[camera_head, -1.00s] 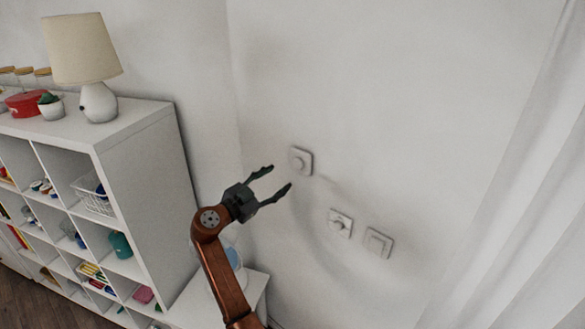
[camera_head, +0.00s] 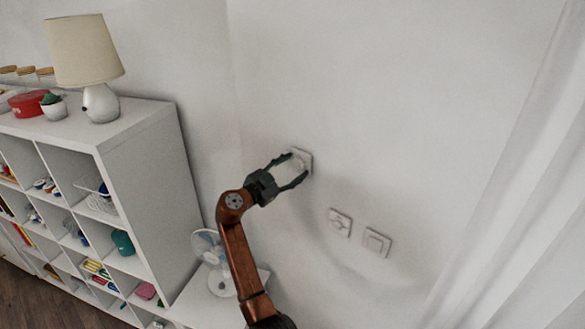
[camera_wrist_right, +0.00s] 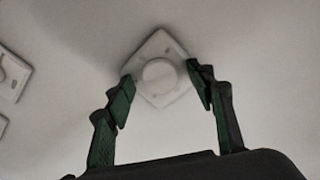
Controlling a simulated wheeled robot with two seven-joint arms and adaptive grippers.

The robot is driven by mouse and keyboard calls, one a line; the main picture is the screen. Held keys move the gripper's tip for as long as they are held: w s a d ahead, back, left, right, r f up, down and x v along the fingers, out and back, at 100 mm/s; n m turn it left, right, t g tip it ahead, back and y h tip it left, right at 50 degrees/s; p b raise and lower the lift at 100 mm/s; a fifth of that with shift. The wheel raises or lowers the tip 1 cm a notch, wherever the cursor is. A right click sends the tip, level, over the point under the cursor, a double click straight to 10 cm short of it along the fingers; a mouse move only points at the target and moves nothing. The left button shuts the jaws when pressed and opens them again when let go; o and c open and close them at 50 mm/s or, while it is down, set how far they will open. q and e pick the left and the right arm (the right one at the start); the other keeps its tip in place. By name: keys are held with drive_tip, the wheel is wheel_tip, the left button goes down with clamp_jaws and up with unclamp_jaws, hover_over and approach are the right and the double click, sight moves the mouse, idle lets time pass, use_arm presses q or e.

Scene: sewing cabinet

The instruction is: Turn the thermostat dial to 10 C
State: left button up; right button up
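The thermostat is a white square plate (camera_wrist_right: 170,96) with a round white dial (camera_wrist_right: 159,74) at its middle, fixed to the wall. In the head view the thermostat (camera_head: 303,158) is partly hidden by my right gripper (camera_head: 298,167). In the right wrist view my right gripper (camera_wrist_right: 161,84) is open, its dark green fingers on either side of the dial with a gap on both sides. It is empty. I cannot tell how far the fingertips are from the wall. No scale marks on the dial are readable. My left gripper is not in view.
Two more white wall fittings (camera_head: 340,222) (camera_head: 377,242) sit lower right of the thermostat. A white shelf unit (camera_head: 150,190) with a lamp (camera_head: 85,60) stands at left. A fan (camera_head: 215,262) stands below. A curtain (camera_head: 520,220) hangs at right.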

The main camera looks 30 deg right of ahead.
drive_tip(key=c, duration=1.2)
drive_tip(key=shift+o, duration=0.2)
drive_tip(key=shift+n, duration=0.3)
